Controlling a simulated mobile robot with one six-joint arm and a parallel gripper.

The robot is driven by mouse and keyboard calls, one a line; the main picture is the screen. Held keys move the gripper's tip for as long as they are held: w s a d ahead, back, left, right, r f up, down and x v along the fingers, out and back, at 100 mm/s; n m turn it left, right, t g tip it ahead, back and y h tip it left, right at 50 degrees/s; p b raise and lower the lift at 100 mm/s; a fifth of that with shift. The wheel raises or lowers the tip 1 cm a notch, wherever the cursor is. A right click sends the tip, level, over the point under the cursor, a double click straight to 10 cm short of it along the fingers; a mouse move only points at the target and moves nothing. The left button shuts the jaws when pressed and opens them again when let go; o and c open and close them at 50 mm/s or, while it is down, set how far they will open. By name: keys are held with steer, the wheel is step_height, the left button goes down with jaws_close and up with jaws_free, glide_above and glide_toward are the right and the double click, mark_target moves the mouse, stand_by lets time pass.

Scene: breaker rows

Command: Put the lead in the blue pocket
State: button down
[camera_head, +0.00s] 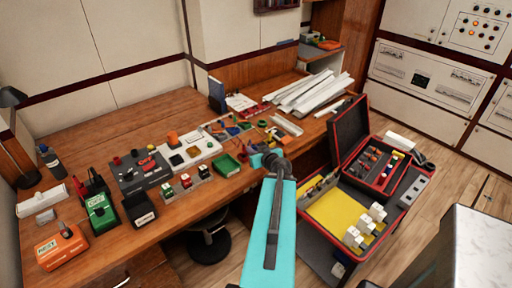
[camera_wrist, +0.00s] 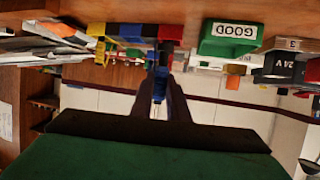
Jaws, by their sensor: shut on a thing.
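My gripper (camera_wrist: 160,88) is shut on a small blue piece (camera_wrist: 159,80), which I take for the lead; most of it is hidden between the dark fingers. In the head view my gripper (camera_head: 262,160) is at the desk's front edge, right of the green tray, and its grip is too small to make out. The wrist view is upside down. There the blue pocket (camera_wrist: 131,31) shows in a coloured row with yellow and red parts, beyond the fingertips. I cannot tell whether the held piece touches the row.
A green tray (camera_head: 226,166) marked GOOD also shows in the wrist view (camera_wrist: 230,38). Breaker blocks (camera_head: 186,181) stand left of it. White strips (camera_head: 312,92) lie at the back right. An open red-edged case (camera_head: 338,128) stands right of my arm. The desk's back left is clear.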

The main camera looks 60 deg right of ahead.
steer(key=shift+w+d+f+b, duration=0.2)
steer(key=shift+d+b, duration=0.3)
steer(key=shift+b, duration=2.45)
steer(key=shift+w+d+f+p, duration=0.1)
steer(key=shift+w+d+p, duration=0.55)
steer(key=shift+d, duration=0.8)
steer(key=shift+w+d+f+p, duration=0.15)
steer(key=shift+w+d+p, duration=0.5)
steer(key=shift+d, duration=0.85)
steer(key=shift+w+d+f+p, duration=0.1)
steer(key=shift+w+d+p, duration=0.35)
steer(key=shift+w+d, duration=0.7)
steer(key=shift+s+d, duration=0.3)
steer(key=shift+d, duration=0.05)
steer(key=shift+w+d+p, duration=0.2)
steer(key=shift+d+p, duration=0.2)
steer(key=shift+d, duration=0.05)
steer(key=shift+a+f, duration=0.1)
steer(key=shift+f, duration=1.7)
steer(key=shift+f, duration=0.15)
steer(key=c, duration=1.7)
jaws_free()
